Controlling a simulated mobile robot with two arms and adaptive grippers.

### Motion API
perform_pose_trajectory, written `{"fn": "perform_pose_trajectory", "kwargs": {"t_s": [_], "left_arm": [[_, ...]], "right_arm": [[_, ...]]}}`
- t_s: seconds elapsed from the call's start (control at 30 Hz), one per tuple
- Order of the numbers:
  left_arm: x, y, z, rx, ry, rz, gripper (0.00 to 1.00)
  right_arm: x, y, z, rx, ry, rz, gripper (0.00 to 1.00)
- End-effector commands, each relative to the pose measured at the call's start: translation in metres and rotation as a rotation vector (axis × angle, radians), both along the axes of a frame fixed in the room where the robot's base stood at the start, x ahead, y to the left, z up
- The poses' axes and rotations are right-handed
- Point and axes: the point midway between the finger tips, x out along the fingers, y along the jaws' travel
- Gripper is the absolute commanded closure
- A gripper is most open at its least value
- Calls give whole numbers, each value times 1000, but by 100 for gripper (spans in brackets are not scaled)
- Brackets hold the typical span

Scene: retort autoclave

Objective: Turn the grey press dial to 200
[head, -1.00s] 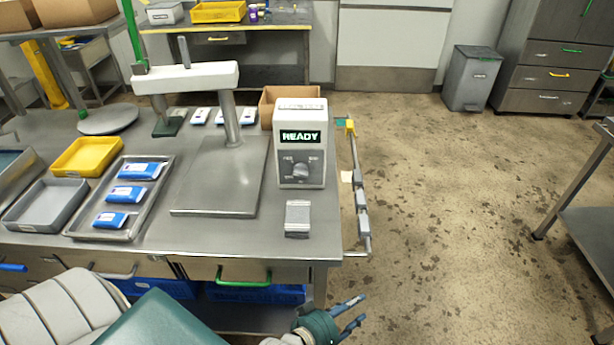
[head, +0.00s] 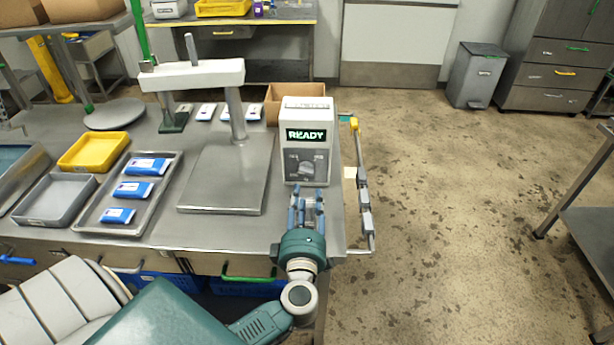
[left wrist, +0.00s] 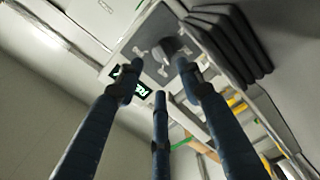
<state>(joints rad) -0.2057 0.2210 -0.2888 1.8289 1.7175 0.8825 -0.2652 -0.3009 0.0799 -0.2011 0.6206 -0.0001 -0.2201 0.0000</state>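The press control box (head: 305,115) is a light box standing near the table's right end, with a lit display reading READY. The grey dial (head: 306,170) is on its front panel below the display. Its small markings are too blurred to read. My left gripper (head: 306,195) is just in front of and below the dial, fingers pointing at the box. In the left wrist view its blue fingers (left wrist: 158,92) are spread with nothing between them, and the dial (left wrist: 172,48) shows beyond the tips, apparently apart from them. My right gripper is not in view.
The press (head: 220,185) with its flat plate stands left of the box. A tray (head: 125,225) with blue packs and a yellow bin (head: 93,152) lie further left. A rail (head: 363,200) runs along the table's right edge. Open floor lies to the right.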

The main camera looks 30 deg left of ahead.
Motion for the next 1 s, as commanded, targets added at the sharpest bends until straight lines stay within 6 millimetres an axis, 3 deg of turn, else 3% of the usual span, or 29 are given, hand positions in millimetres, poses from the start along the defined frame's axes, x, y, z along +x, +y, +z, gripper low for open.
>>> {"fn": "perform_pose_trajectory", "kwargs": {"t_s": [0.2, 0.4, 0.83, 1.0], "left_arm": [[38, 23, 3, 5, -3, 0, 62], [63, 38, 2, 4, -2, -1, 62], [72, 44, 1, 2, -1, -1, 62], [71, 43, 1, 2, -1, -1, 94]], "right_arm": [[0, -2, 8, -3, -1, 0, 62], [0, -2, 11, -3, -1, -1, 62], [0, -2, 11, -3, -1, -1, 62], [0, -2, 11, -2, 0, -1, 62]]}}
